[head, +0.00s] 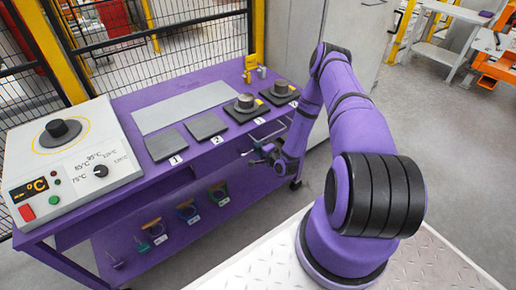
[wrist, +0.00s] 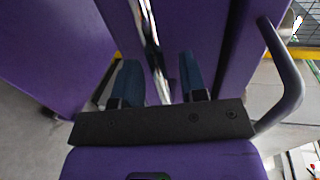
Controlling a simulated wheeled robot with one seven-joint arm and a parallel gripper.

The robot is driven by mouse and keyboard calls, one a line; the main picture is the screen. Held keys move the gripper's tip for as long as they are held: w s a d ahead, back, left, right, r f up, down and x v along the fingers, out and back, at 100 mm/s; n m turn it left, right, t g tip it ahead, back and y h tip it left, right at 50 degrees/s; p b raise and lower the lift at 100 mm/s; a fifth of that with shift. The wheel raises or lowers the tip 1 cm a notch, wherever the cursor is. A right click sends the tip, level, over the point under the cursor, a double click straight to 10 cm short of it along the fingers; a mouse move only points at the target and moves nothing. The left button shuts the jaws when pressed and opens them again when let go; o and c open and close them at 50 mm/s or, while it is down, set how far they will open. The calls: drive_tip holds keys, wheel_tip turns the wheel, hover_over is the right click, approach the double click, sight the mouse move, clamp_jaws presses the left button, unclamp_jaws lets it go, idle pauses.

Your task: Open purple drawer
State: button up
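The purple drawer (head: 262,131) is in the upper front of the purple workbench, below the numbered pads, partly hidden by my arm. It looks shut, though its edges are hard to make out. A shiny metal handle bar (wrist: 151,40) runs between my fingers in the wrist view. My gripper (wrist: 160,75) has two dark blue fingers spread apart, one on each side of the bar, with visible gaps. In the head view my gripper (head: 262,156) is small and dark at the bench front. I cannot tell whether it touches the bar.
The workbench top (head: 203,83) carries a control box (head: 70,150) with a dial and several numbered pads, two with metal parts. A lower shelf (head: 165,245) holds several coloured items. A grey cabinet (head: 350,30) stands behind. Floor to the right is clear.

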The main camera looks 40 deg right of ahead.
drive_tip(key=shift+w, duration=0.4)
drive_tip(key=shift+c, duration=0.2)
clamp_jaws()
